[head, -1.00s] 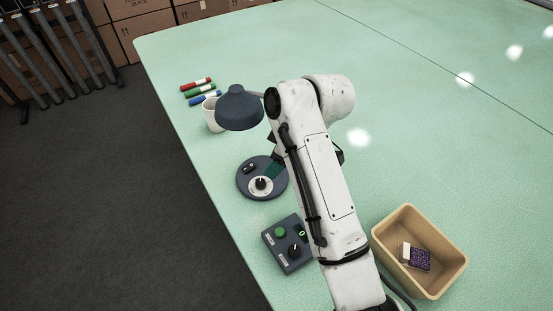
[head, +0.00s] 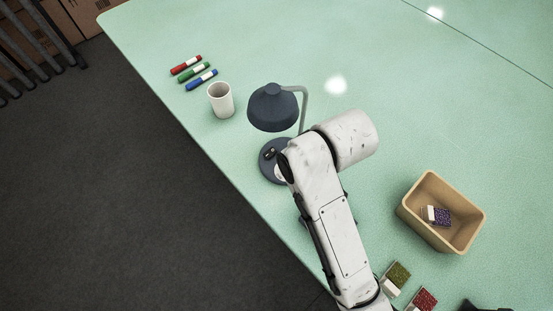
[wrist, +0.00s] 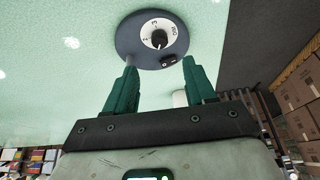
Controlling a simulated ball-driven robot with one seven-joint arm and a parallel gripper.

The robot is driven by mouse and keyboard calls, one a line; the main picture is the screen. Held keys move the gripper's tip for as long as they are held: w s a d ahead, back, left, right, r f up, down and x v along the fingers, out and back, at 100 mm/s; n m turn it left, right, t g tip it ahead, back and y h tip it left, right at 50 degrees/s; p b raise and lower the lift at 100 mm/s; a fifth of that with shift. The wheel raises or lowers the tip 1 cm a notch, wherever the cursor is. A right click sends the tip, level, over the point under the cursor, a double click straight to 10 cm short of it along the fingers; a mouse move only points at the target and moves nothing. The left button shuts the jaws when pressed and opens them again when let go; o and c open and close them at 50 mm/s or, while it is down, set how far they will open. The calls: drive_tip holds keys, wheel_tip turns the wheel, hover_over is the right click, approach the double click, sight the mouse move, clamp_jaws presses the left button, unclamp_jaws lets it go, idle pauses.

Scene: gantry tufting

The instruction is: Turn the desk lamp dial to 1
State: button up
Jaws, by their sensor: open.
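The desk lamp has a dark blue-grey shade (head: 273,108) and a round base (head: 266,163). In the head view my arm covers much of the base, leaving only a sliver of the white dial plate (head: 279,172). The wrist view shows the base (wrist: 126,40) with the dial's black knob (wrist: 159,39) on a white numbered plate; the knob's exact setting is too small to tell. A small black switch (wrist: 169,62) sits beside the dial. My gripper (wrist: 159,65) is open and empty, its green fingers apart, with the dial beyond the fingertips. The gripper is hidden in the head view.
A white cup (head: 221,101) and red, green and blue markers (head: 194,73) lie beyond the lamp. A tan bin (head: 413,219) holding a small purple-and-white block stands at right. Green (head: 398,275) and red (head: 424,299) blocks lie near the front. The table edge is close left.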

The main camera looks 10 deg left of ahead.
drive_tip(key=x, duration=0.9)
drive_tip(key=shift+w+a+f, duration=0.1)
drive_tip(key=shift+w+f, duration=0.05)
drive_tip(key=shift+f, duration=0.15)
drive_tip(key=shift+c, duration=0.3)
clamp_jaws()
drive_tip(key=shift+n, duration=0.3)
drive_tip(key=shift+r+n+g+p, duration=0.15)
drive_tip(key=shift+n+g+p, duration=0.25)
drive_tip(key=shift+n+p, duration=0.45)
drive_tip(key=shift+w+n+g+y+p, duration=0.15)
drive_tip(key=shift+n+g+y+p, duration=0.45)
drive_tip(key=shift+n, duration=1.15)
